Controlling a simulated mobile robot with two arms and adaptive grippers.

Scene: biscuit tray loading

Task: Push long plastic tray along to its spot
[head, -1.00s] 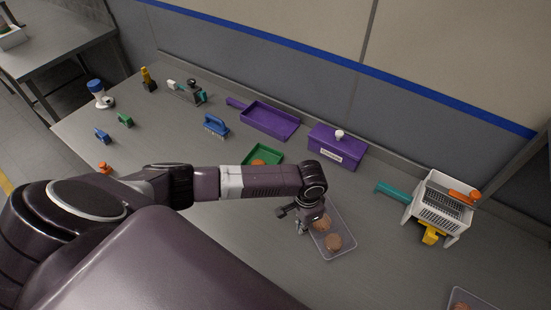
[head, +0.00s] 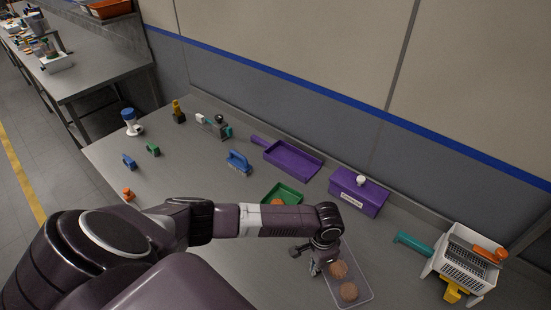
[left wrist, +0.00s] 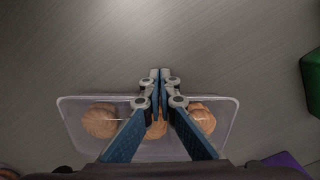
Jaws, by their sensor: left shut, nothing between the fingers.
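The long clear plastic tray (head: 362,295) holds round brown biscuits and lies on the grey table in front of my left arm. It also shows in the left wrist view (left wrist: 228,135), where three biscuits sit in a row. My left gripper (head: 314,268) is shut and empty, pointing down at the left long side of the tray in the head view. In the left wrist view its closed fingertips (left wrist: 161,73) reach past the tray's edge over the bare table. I cannot tell whether the fingers touch the tray. My right gripper is not in view.
A green tray (head: 293,189) with a biscuit lies behind my left forearm. A purple tray (head: 312,165) and a purple box (head: 375,197) stand by the wall. A white basket (head: 438,262) is at the right. The table right of the clear tray is bare.

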